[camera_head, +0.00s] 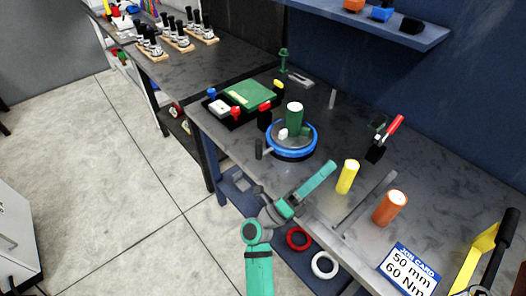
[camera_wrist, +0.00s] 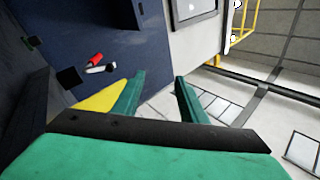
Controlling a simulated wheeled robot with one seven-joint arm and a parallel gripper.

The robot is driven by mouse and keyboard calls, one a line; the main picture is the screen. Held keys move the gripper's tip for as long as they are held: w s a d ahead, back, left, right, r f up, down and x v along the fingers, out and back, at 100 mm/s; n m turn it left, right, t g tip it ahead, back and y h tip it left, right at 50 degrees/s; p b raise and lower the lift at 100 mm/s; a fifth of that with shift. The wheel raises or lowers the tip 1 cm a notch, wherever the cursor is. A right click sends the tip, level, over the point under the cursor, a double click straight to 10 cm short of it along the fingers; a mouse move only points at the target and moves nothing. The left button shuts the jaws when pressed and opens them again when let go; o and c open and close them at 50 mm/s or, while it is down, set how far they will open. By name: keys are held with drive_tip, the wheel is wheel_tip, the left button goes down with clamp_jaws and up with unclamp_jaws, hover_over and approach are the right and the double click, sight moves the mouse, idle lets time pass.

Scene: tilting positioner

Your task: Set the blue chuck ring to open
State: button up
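The blue chuck ring (camera_head: 312,145) circles the base of a round fixture on the workbench in the head view. A green cylinder (camera_head: 294,118) stands upright in the fixture, with a small white part beside its foot. The ring is not in the wrist view.
A yellow cylinder (camera_head: 347,177) stands close right of my gripper. Beyond are an orange cylinder (camera_head: 390,208), a job card (camera_head: 410,270) and a red-handled clamp (camera_head: 385,138). A green-topped box (camera_head: 250,94) with coloured knobs stands behind left. Red and white rings lie below the bench edge.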

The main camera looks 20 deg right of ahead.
drive_tip(key=w+d+m+g+y, duration=0.5)
drive_tip(key=m+g, duration=0.2)
drive_tip(key=m, duration=0.2)
drive_tip(key=m+t+y, duration=0.3)
drive_tip(key=m+y, duration=0.2)
drive_tip(key=y, duration=1)
approach(263, 154)
drive_tip(key=r, duration=0.2)
drive_tip(key=shift+d+r, duration=0.3)
drive_tip(key=x, duration=0.7)
drive_tip(key=a+x, duration=0.1)
drive_tip(key=x, duration=0.2)
drive_tip(key=shift+d+f, duration=0.15)
drive_tip(key=shift+f, duration=0.35)
drive_tip(key=shift+c, duration=0.6)
clamp_jaws()
drive_tip(key=shift+d, duration=0.1)
